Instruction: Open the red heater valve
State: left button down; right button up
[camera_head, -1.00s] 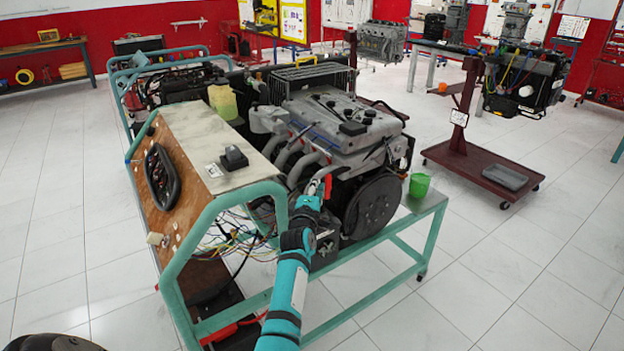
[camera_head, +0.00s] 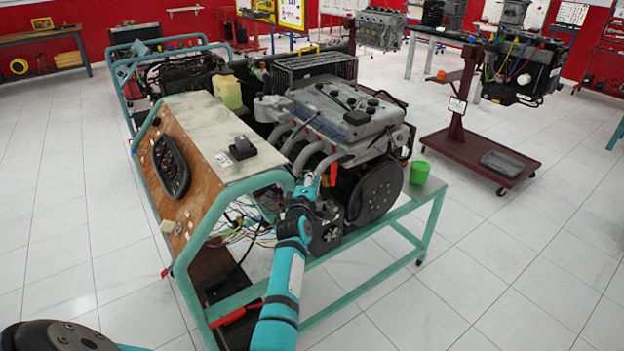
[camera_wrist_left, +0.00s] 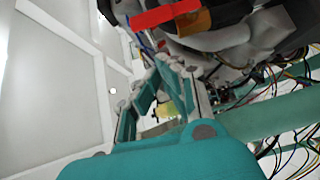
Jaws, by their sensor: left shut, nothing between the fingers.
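The red heater valve handle (camera_head: 333,174) is a small upright red piece at the front of the grey engine (camera_head: 345,115), beside the pipes. My left gripper (camera_head: 309,182) is just left of the red handle in the head view, close to the engine pipes. Its fingers (camera_wrist_left: 164,68) are shut and empty, below the red bar in the wrist view. I cannot tell whether they touch anything. My right gripper is not in view.
The engine sits on a teal frame (camera_head: 408,212) with a wooden panel (camera_head: 190,205) and loose wires (camera_head: 240,225) at the left. A green cup (camera_head: 419,172) stands on the frame's right end. A maroon stand (camera_head: 480,160) is farther right. The tiled floor at right is open.

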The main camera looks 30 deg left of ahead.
pick_arm(q)
jog(key=p+v, duration=0.6)
jog(key=v, duration=0.4)
jog(key=s+d+f+m+g+h, duration=0.2)
jog(key=d+f+m, duration=0.2)
jog(key=f, duration=0.6)
jog(key=s+d+f+m+g+h, duration=0.25)
jog(key=d+f+m, duration=0.2)
jog(key=f, duration=0.65)
jog(key=s+d+f+m+g+h+b, duration=0.1)
jog(key=s+d+f+m+g+h, duration=0.3)
jog(key=s+f, duration=0.9)
jog(key=s+f+m+g, duration=0.2)
jog(key=s+f+m, duration=0.2)
jog(key=s, duration=0.7)
jog(key=s+d+f+m+g+y, duration=0.1)
jog(key=s+f+m, duration=0.3)
jog(key=s+f, duration=0.4)
jog(key=s+d+f+m+g+y, duration=0.1)
jog(key=s+f+m+g, duration=0.3)
jog(key=s, duration=1.2)
notch_tip(320, 180, down, 2)
jog(key=shift+s+d+b, duration=0.15)
jog(key=shift+s+b, duration=0.1)
jog(key=shift+b, duration=0.15)
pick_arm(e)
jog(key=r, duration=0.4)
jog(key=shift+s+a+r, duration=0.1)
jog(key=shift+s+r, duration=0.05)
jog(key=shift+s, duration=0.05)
